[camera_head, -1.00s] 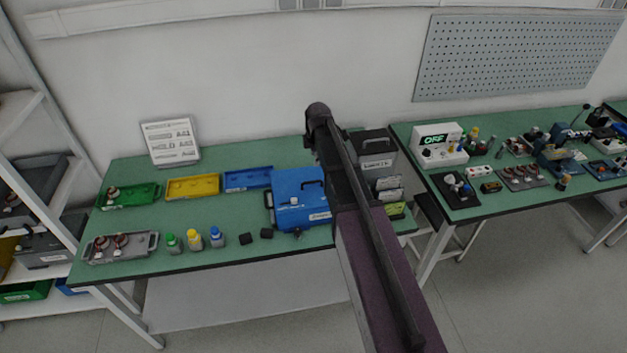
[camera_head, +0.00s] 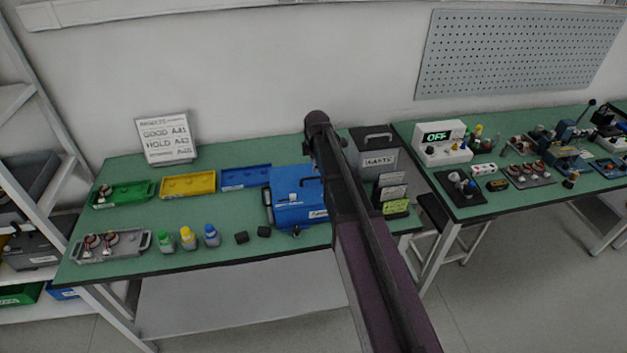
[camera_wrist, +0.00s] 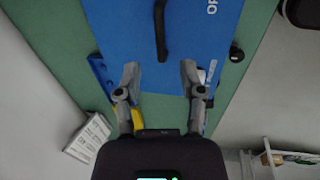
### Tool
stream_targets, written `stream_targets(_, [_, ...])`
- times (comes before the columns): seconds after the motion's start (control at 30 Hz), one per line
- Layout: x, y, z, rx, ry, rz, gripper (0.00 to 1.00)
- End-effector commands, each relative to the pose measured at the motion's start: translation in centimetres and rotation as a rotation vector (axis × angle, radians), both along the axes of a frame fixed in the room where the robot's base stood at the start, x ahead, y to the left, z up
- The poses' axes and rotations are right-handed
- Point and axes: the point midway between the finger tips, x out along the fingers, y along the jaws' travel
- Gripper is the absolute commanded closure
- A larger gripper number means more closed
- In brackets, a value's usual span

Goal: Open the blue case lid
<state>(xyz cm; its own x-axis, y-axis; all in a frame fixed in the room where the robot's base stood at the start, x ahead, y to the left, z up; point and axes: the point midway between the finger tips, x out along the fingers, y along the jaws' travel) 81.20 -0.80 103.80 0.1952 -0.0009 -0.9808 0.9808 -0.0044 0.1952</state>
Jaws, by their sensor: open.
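The blue case (camera_head: 291,212) stands on the green bench, right of the middle, with its lid down. A dark handle shows on its top. My arm covers the case's right side in the head view, and my gripper's fingers cannot be made out there. In the wrist view the blue lid (camera_wrist: 205,28) fills the upper middle, with the black handle (camera_wrist: 160,30) and white lettering on it. My gripper (camera_wrist: 160,74) is open, its two fingers apart over the blue surface, with nothing between them. I cannot tell whether the fingers touch the case.
Green (camera_head: 124,194), yellow (camera_head: 188,184) and blue (camera_head: 246,177) trays lie left of the case. Small bottles (camera_head: 188,239) and black blocks (camera_head: 241,237) stand near the front edge.

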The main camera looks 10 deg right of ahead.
Motion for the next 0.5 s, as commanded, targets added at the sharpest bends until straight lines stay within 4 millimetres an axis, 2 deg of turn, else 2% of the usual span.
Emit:
stream_targets(0.03, [0.1, 0.0, -0.8, 0.0, 0.0, 0.0, 0.49])
stream_targets(0.5, [0.8, 0.0, -4.4, 0.0, 0.0, 0.0, 0.49])
